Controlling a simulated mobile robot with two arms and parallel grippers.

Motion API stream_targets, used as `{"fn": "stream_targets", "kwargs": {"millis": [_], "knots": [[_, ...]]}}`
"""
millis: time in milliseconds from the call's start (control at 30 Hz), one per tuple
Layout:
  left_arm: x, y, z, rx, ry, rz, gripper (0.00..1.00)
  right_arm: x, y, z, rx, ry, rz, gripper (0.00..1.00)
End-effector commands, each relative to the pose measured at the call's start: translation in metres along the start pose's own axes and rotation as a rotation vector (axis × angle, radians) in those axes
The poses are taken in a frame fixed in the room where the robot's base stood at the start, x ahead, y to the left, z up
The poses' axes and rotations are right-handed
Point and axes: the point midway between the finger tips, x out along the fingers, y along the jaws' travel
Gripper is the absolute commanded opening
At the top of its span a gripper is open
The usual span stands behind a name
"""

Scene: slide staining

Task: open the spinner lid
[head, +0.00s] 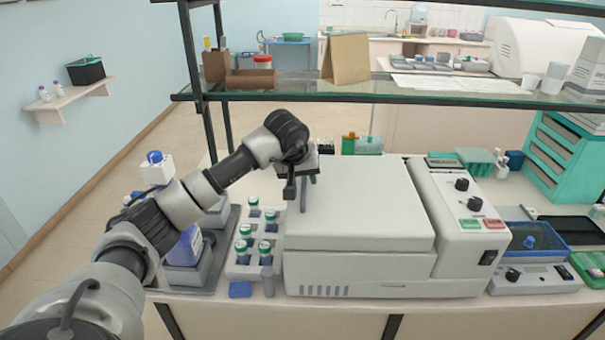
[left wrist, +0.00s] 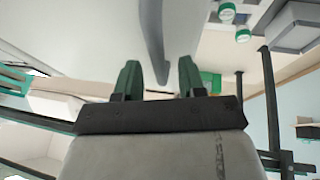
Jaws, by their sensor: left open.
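The spinner (head: 360,272) is a pale grey box on the bench, and its lid (head: 375,200) lies flat and closed on top. My left gripper (head: 296,192) is at the left edge of the lid, pointing down. In the left wrist view the gripper (left wrist: 158,75) is open, with its dark fingers apart. A grey curved bar (left wrist: 155,40), perhaps a lid handle, reaches down between the fingers. I cannot tell whether either finger touches it. My right gripper is not in view.
A rack (head: 243,262) of green-capped bottles stands left of the spinner. A control panel (head: 462,205) with knobs and buttons is to its right. A glass shelf (head: 300,88) crosses above the back of the bench.

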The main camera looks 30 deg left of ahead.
Motion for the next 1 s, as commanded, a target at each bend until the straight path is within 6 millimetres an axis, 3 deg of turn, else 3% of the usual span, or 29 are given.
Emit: {"fn": "stream_targets", "kwargs": {"millis": [233, 500, 800, 1000], "knots": [[0.001, 0.000, 0.000, 0.000, 0.000, 0.001, 0.39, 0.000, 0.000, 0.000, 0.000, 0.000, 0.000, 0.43], [0.000, 0.000, 0.000, 0.000, 0.000, 0.001, 0.00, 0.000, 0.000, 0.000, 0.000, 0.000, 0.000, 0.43], [-0.002, 0.001, -0.001, 0.000, 0.001, 0.001, 0.00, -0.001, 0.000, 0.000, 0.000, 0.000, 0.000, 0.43], [-0.017, 0.006, -0.008, 0.000, 0.002, 0.002, 0.00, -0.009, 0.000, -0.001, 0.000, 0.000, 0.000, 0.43]]}}
